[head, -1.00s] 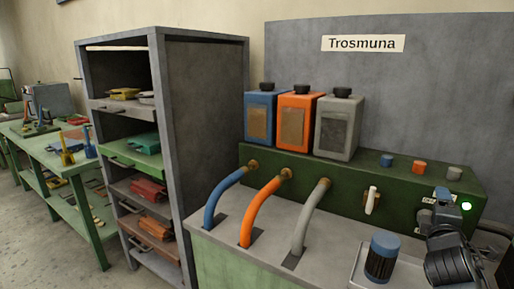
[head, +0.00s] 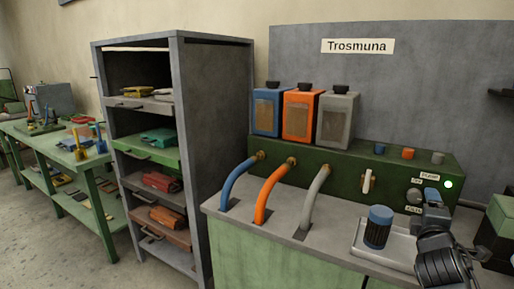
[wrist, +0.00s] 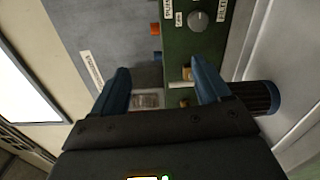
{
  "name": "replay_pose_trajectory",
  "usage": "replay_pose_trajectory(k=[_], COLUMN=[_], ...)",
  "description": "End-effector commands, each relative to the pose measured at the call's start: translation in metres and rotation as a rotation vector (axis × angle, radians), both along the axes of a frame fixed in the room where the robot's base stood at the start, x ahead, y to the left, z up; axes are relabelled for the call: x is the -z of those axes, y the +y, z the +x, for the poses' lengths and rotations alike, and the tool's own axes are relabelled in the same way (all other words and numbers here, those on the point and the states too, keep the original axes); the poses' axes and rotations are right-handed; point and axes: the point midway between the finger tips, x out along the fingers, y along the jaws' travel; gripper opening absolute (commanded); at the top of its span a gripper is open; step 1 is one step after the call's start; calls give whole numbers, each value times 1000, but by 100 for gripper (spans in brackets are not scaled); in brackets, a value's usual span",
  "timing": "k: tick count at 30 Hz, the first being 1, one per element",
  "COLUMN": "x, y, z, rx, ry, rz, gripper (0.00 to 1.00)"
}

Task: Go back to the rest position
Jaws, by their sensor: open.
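My gripper (head: 434,200) is at the lower right of the head view, in front of the right end of the green machine (head: 340,168). In the wrist view my gripper (wrist: 163,90) has its two blue fingers spread apart, with nothing between them. A dark container with a blue lid (head: 378,226) stands on a light tray (head: 396,250) to the left of my gripper. The container also shows in the wrist view (wrist: 262,98), right of the right finger, and I cannot tell how near it is.
The machine stands on a grey-topped bench (head: 285,215), with blue, orange and grey hoses. A grey shelf unit (head: 215,110) with loaded trays stands left of it. A green table (head: 75,150) is farther left. The floor (head: 85,262) in front of the table is clear.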

Motion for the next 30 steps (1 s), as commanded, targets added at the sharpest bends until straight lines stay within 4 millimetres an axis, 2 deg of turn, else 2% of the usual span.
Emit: replay_pose_trajectory(k=[8,17,20,23,27,30], x=[31,82,105,130,158,171], y=[22,63,83,109,142,164], z=[-20,-63,-88,-123,-177,-217], rx=[-43,-116,-150,-189,-237,-263], ry=[-16,-47,-60,-79,-106,-125], rz=[71,216,293,396,553,667], gripper=[76,76,76,76,76,76])
